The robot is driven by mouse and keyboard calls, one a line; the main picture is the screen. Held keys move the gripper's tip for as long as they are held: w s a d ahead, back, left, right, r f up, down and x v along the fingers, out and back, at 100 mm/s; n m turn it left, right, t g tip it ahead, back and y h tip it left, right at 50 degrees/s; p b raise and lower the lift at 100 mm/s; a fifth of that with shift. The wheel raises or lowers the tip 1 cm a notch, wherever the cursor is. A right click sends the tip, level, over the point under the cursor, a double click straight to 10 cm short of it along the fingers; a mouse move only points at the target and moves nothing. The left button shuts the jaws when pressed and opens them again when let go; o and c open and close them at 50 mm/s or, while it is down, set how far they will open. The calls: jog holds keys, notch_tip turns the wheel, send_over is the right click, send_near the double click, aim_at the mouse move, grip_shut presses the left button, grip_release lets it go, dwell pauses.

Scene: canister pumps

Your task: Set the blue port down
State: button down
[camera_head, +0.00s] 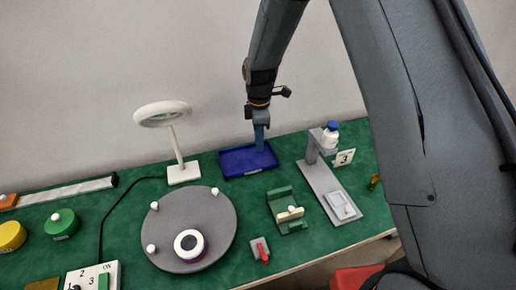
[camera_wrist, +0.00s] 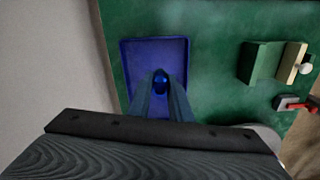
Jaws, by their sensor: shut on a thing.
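The blue port (camera_wrist: 161,80) shows as a small glossy blue rounded piece between my fingertips in the wrist view. My gripper (camera_wrist: 161,90) is shut on it. In the head view my gripper (camera_head: 260,148) points down over the blue tray (camera_head: 235,174), and the port cannot be made out there. The tray is shallow and rectangular with a raised rim; it also shows in the wrist view (camera_wrist: 140,58). The port lies over the tray's inside in the wrist view. Whether it touches the tray floor I cannot tell.
A white ring lamp (camera_head: 180,150) stands left of the tray. A grey round plate (camera_head: 217,218) with white knobs is in front. A green cradle (camera_head: 290,222) and a grey stand (camera_head: 325,180) holding a blue-capped bottle (camera_head: 331,133) are to the right.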

jog(key=shift+f+p, duration=0.6)
jog(key=shift+f, duration=1.45)
jog(key=shift+f, duration=0.15)
jog(key=c, duration=1.6)
grip_release()
